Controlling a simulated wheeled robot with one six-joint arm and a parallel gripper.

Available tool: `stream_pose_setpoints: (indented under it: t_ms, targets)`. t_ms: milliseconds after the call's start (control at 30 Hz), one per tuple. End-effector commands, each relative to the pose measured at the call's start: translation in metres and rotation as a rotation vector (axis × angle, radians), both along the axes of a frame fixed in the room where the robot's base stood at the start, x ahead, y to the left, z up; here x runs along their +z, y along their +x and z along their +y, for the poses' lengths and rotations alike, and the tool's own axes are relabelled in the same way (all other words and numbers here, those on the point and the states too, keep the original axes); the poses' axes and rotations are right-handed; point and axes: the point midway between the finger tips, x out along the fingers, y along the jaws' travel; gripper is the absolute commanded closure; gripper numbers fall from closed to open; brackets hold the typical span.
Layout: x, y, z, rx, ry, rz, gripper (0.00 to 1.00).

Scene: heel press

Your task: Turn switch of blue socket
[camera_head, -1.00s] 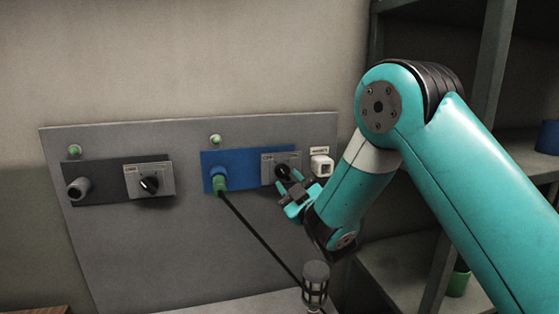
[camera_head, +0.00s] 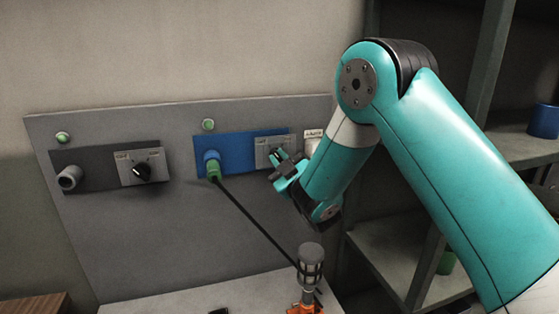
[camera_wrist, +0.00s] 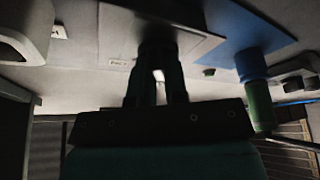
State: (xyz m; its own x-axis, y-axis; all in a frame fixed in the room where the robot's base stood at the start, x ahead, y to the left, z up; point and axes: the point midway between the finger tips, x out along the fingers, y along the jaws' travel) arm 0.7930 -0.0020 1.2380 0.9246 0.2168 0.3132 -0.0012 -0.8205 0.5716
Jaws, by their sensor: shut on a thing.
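The blue socket (camera_head: 211,156) sits on a blue plate (camera_head: 238,147) on the grey wall panel, with a green plug (camera_head: 213,171) and black cable in it. Its switch plate (camera_head: 265,154) is the light grey square at the right end of the blue plate. My gripper (camera_head: 279,167) is at this switch, its fingers shut on the black knob, which is mostly hidden behind them. In the wrist view my gripper's fingers (camera_wrist: 157,85) meet the dark knob (camera_wrist: 158,50) in front of the grey switch plate (camera_wrist: 118,32). The knob's exact angle cannot be told.
A black socket (camera_head: 69,177) with its own black switch (camera_head: 142,171) is at the left of the panel. A white box (camera_head: 311,141) is close to the right of my gripper. A lamp-like device (camera_head: 310,265) stands below. Shelves are at right.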

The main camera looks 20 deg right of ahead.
Motion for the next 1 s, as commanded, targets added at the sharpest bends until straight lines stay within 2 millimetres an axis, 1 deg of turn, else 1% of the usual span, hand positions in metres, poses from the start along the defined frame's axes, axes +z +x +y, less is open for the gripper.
stream_pose_setpoints:
  t_ms: [367, 700, 1000]
  targets:
    - [-0.005, 0.001, 0.000, -0.003, 0.070, -0.008, 1.00]
    - [-0.011, 0.002, 0.000, -0.003, 0.209, -0.015, 1.00]
    - [-0.009, 0.001, 0.002, 0.002, 0.328, -0.011, 1.00]
